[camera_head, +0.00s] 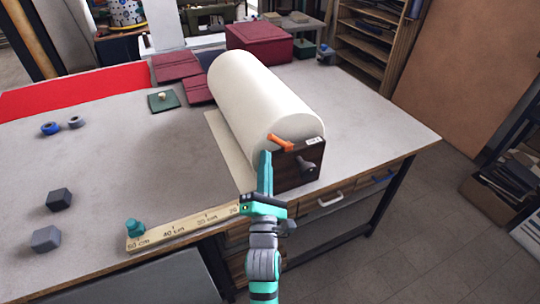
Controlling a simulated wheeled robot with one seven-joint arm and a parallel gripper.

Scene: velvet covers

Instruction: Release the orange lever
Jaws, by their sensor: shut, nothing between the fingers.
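The orange lever (281,142) sits on the upper part of the dark end plate (290,172) of the big cream roll (252,95). It slants down to the right, below a small white label. A grey crank or knob (306,165) sticks out of the plate below and right of it. My gripper (265,156) is shut and empty, with its teal fingers pointing up. Its tips show just below and left of the orange lever, close in the picture; whether they touch it I cannot tell. My fingers hide part of the plate's left edge.
A wooden ruler (185,228) lies along the table's front edge, with a teal knob (133,226) at its left end. Dark and grey cubes (46,238) lie at left. Maroon boxes (259,42) stand behind. The table (370,125) is clear to the roll's right.

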